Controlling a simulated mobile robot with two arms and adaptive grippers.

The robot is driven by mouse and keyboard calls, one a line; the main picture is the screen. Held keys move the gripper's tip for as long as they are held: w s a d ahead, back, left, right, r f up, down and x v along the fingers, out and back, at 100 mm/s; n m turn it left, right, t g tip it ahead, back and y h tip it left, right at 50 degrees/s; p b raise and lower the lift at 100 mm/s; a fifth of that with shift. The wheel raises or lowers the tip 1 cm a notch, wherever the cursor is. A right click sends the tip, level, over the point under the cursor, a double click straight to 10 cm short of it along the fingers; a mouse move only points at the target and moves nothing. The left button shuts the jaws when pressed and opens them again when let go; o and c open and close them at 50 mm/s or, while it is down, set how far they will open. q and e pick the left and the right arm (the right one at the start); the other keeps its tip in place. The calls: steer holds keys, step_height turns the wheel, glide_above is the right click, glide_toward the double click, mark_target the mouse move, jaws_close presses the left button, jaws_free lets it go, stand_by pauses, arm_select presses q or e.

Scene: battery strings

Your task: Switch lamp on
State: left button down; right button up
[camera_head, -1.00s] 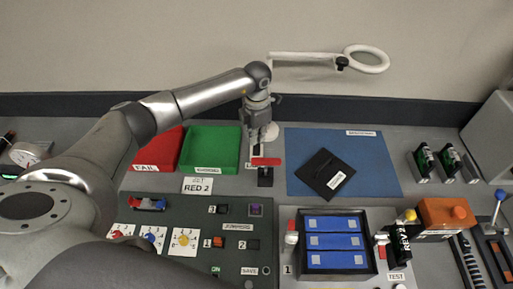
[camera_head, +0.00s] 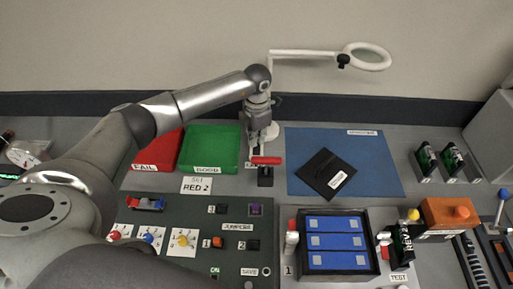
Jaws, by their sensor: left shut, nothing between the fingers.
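The lamp (camera_head: 365,57) is a white ring head on a white arm reaching over the back of the bench. The ring shows no glow. The lamp's white base (camera_head: 271,130) is partly hidden behind my left gripper (camera_head: 254,156). My left gripper points down in front of the base, with its fingers shut and empty. A red handle (camera_head: 267,160) on a black block (camera_head: 265,178) is right at the fingertips. I cannot tell whether they touch. No lamp switch can be made out; the gripper covers that area. My right gripper is not in view.
A red FAIL tray (camera_head: 157,150) and a green GOOD tray (camera_head: 209,148) lie left of the gripper. A blue mat (camera_head: 375,180) with a black plate (camera_head: 326,174) lies right. In front are a jumper panel (camera_head: 200,262) and a box of blue cells (camera_head: 337,243).

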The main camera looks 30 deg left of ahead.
arm_select(q)
steer(key=shift+s+f+b, duration=0.1)
steer(key=shift+f+b, duration=0.35)
steer(key=shift+f, duration=0.1)
steer(key=shift+r, duration=0.15)
steer(key=shift+r+p, duration=2.15)
steer(key=shift+r, duration=1.25)
steer(key=shift+f, duration=0.1)
